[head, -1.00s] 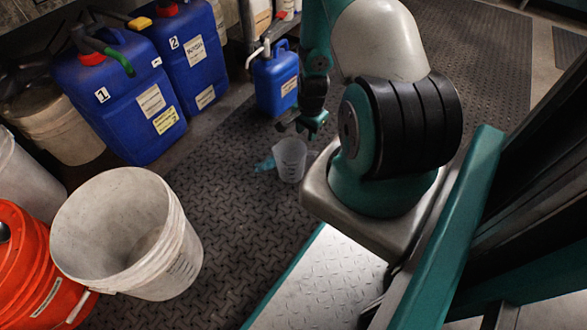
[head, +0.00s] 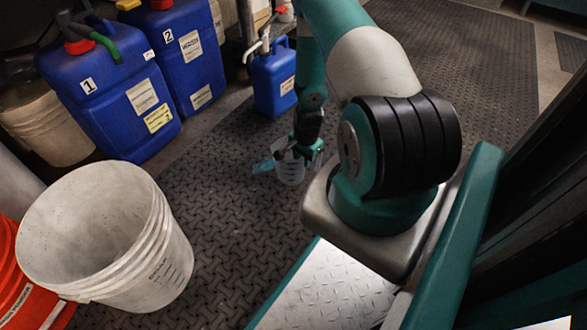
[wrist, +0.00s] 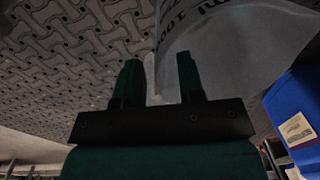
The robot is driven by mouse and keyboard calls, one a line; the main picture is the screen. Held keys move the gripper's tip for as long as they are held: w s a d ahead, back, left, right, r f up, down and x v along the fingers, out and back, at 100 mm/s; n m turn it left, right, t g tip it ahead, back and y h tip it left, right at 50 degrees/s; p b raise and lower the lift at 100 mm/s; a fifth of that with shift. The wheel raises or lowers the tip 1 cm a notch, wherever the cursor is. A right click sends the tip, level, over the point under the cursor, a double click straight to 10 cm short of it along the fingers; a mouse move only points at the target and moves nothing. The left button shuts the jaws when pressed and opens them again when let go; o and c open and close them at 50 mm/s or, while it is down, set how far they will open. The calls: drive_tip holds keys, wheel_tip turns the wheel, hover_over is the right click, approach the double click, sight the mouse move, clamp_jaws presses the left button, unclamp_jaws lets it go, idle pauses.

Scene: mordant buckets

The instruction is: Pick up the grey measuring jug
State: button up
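The measuring jug (head: 290,172), pale grey and translucent, stands on the dark patterned floor mat in the head view. My gripper (head: 307,152) is down at its rim, pointing downward and partly covering the jug's top. In the wrist view the jug's wall (wrist: 225,45), with dark printed markings, fills the upper right. The two dark green fingers of my gripper (wrist: 158,82) stand apart. One edge of the jug shows in the gap between them, and the right finger overlaps the wall. I cannot tell whether either finger touches it.
A small blue canister (head: 273,85) stands behind. Large blue canisters (head: 110,90) line the back left. A big white bucket (head: 105,240) and an orange bucket (head: 20,290) stand front left. The mat between is clear.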

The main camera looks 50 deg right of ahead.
drive_tip(key=shift+f, duration=0.3)
clamp_jaws()
